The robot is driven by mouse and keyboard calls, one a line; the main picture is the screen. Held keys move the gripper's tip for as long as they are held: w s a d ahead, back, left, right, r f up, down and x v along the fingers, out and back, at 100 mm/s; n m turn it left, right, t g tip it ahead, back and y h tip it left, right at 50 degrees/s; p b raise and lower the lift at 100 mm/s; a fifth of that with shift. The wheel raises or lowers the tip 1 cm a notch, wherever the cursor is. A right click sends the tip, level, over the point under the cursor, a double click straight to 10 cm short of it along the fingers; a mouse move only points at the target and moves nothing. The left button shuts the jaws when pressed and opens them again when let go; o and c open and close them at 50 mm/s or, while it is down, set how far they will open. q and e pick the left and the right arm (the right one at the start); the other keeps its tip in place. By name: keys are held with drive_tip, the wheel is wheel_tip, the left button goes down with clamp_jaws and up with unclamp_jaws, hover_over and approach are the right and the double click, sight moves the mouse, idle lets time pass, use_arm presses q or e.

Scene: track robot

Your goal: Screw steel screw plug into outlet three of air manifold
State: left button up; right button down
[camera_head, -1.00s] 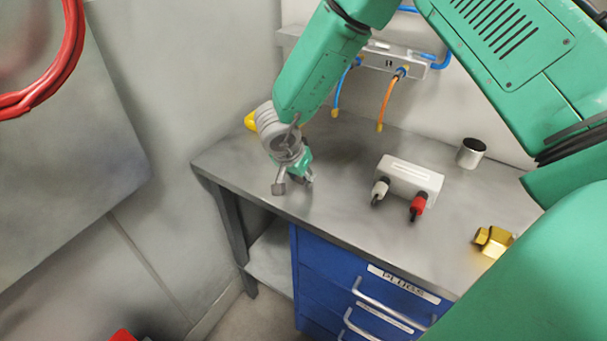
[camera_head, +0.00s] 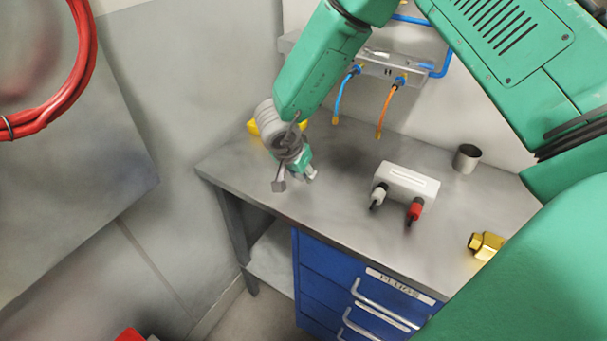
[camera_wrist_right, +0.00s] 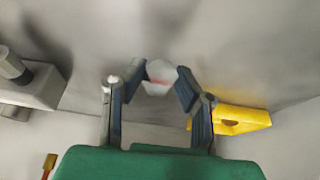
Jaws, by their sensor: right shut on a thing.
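My right gripper (camera_head: 294,182) hangs above the left part of the workbench. In the right wrist view (camera_wrist_right: 161,79) its two fingers are shut on a pale grey, faceted piece with a reddish mark, which looks like the steel screw plug (camera_wrist_right: 160,78). In the head view I cannot make out the plug at the fingertips. The air manifold (camera_head: 410,73) is a grey bar on the back wall, behind and right of the gripper, apart from it. A blue hose and an orange hose hang from its front; my arm partly covers it. My left gripper is not in view.
A white box (camera_head: 411,174) with a white and a red connector stands mid-bench. A metal cup (camera_head: 467,158) and a brass fitting (camera_head: 486,245) are to the right. A yellow object (camera_head: 253,127) lies behind the gripper. Blue drawers (camera_head: 325,285) are below the front edge.

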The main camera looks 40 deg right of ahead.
wheel_tip(320, 180, up, 2)
drive_tip(key=shift+a+r+p, duration=0.1)
drive_tip(key=shift+p, duration=0.9)
drive_tip(key=shift+r+p, duration=0.95)
drive_tip(key=shift+p, duration=0.15)
drive_tip(key=shift+f, duration=0.1)
